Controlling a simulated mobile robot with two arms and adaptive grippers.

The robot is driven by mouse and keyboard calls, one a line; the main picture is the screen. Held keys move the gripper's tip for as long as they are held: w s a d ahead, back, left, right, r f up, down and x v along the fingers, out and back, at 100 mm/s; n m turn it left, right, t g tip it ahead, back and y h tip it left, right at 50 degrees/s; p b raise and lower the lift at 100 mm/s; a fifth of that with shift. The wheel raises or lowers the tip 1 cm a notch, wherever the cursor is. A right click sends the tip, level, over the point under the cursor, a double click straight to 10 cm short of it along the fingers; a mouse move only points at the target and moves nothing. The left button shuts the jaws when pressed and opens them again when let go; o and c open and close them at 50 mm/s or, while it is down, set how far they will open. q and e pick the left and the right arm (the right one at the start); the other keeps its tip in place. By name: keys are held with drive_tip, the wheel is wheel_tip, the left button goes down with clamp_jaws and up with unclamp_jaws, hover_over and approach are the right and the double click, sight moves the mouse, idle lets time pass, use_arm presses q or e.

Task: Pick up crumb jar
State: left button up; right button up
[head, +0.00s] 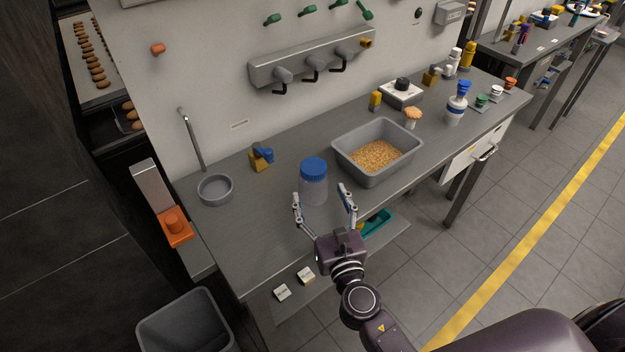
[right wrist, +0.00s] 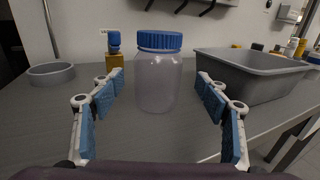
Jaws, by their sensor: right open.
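The crumb jar (head: 313,188) is a clear, greyish jar with a blue screw lid. It stands upright on the grey worktop, left of the grey bin of crumbs. In the right wrist view the jar (right wrist: 157,80) stands upright ahead, between the lines of the two fingers. My right gripper (head: 322,200) is open, with its fingers spread on the near side of the jar. In the right wrist view the blue-padded fingers of the right gripper (right wrist: 162,88) are wide apart with nothing held between them. My left gripper is not in view.
The grey bin (head: 345,160) of crumbs stands close to the right finger. A yellow block with a blue top (head: 261,157) and a round grey dish (head: 215,189) lie to the left. The worktop left of the jar is mostly clear.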

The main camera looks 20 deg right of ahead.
sight(317, 192)
drive_tip(key=w+p, duration=0.1)
drive_tip(key=w, duration=0.3)
drive_tip(key=shift+a, duration=0.1)
drive_tip(key=shift+w, duration=0.8)
drive_tip(key=shift+s, duration=0.1)
drive_tip(key=c, duration=1.4)
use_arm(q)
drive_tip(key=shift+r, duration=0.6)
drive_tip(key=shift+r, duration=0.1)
use_arm(e)
drive_tip(key=shift+r, duration=0.1)
